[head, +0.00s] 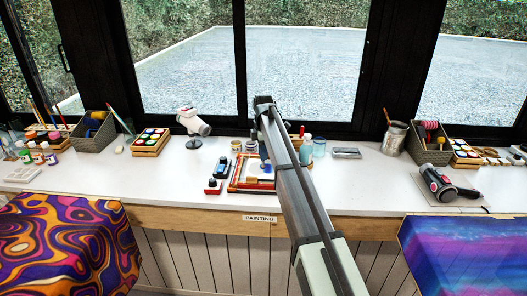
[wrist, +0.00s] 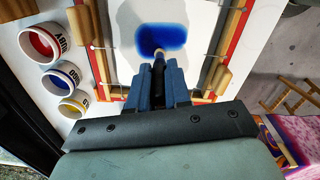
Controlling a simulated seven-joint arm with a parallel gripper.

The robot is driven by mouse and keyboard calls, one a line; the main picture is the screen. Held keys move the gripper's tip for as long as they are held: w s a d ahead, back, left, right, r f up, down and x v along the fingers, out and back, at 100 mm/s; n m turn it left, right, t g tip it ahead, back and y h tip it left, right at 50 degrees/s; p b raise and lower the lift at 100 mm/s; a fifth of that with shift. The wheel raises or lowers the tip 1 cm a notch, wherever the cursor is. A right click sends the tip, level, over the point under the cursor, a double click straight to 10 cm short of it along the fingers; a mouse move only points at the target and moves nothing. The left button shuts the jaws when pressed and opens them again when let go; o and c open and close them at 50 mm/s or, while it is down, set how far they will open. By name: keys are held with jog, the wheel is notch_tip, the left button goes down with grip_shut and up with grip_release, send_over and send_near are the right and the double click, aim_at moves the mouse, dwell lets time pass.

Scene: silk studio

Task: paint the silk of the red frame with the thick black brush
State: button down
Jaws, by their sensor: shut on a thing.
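The red frame (wrist: 233,40) holds white silk (wrist: 208,28), with a deep blue painted patch (wrist: 160,39) on it in the wrist view. My gripper (wrist: 159,72) has blue fingers shut on a dark brush (wrist: 159,62). The brush's pale tip is at the lower edge of the blue patch; whether it touches the silk I cannot tell. Most of the handle is hidden. In the head view my arm covers part of the red frame (head: 233,182) on the worktop. The brush is not clear there.
In the wrist view, cups of red (wrist: 41,43), blue (wrist: 60,82) and yellow (wrist: 73,107) paint stand left of the frame. Wooden clamps (wrist: 212,80) sit along it.

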jog(key=shift+s, duration=1.2)
jog(key=shift+w+a, duration=0.1)
jog(key=shift+a, duration=0.85)
jog(key=shift+w+a, duration=0.1)
jog(key=shift+w, duration=2.1)
jog(key=shift+s+r, duration=0.1)
jog(key=shift+r, duration=2.75)
